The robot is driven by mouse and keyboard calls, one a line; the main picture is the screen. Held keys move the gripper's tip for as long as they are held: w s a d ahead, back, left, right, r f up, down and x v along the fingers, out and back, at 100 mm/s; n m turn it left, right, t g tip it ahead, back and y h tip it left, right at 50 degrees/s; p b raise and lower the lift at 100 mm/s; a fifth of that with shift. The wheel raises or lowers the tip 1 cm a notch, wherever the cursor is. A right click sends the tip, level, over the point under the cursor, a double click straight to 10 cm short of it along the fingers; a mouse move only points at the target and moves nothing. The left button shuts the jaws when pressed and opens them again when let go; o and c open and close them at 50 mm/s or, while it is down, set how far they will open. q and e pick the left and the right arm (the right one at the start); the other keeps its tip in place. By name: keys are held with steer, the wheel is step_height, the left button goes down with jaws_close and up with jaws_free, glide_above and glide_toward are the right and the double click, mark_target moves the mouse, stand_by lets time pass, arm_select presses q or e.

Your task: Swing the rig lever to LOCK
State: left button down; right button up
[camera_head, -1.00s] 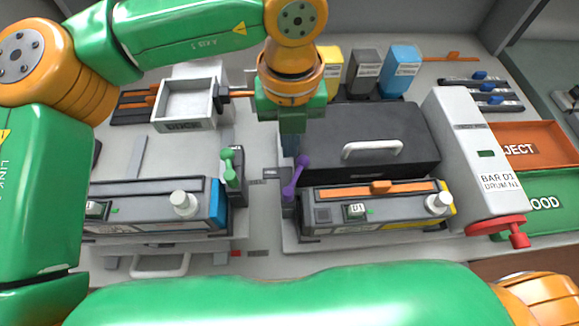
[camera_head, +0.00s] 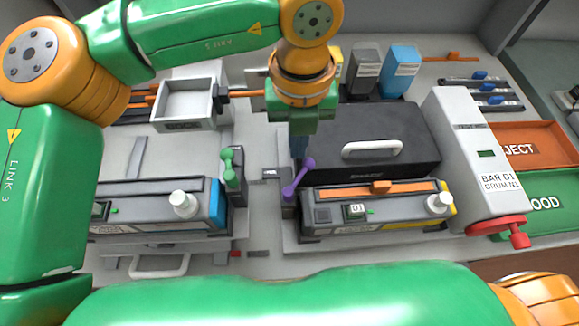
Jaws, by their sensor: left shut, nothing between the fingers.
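A purple lever (camera_head: 297,179) stands at the left end of the right-hand cartridge bay, its upper knob leaning to the right. A green lever (camera_head: 229,166) stands nearly upright at the right end of the left-hand bay. The pictures do not show which one is called the rig lever, and no LOCK mark is readable. My left gripper (camera_head: 299,152) points down just behind the purple lever's upper knob, shut and empty. Its tips are partly hidden, so I cannot tell if they touch the lever. My right gripper is out of view.
Cartridges lie in the left bay (camera_head: 150,205) and right bay (camera_head: 335,193). A black box with a pale handle (camera_head: 372,148) stands behind the right bay. A grey tray (camera_head: 185,124) is at the back left. A white unit with a red crank (camera_head: 497,226) stands right.

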arm_select(q)
steer(key=shift+s+d, duration=0.2)
steer(key=shift+d, duration=0.3)
steer(key=shift+s+d, duration=0.3)
steer(key=shift+d, duration=0.2)
steer(key=shift+s, duration=0.1)
stand_by(0.3)
steer(key=shift+s+d+b, duration=0.25)
steer(key=shift+d+b, duration=0.05)
steer(key=shift+d, duration=0.1)
steer(key=shift+s+d, duration=0.1)
steer(key=shift+s, duration=0.05)
steer(key=shift+s+d, duration=0.25)
steer(key=shift+s, duration=0.1)
stand_by(0.4)
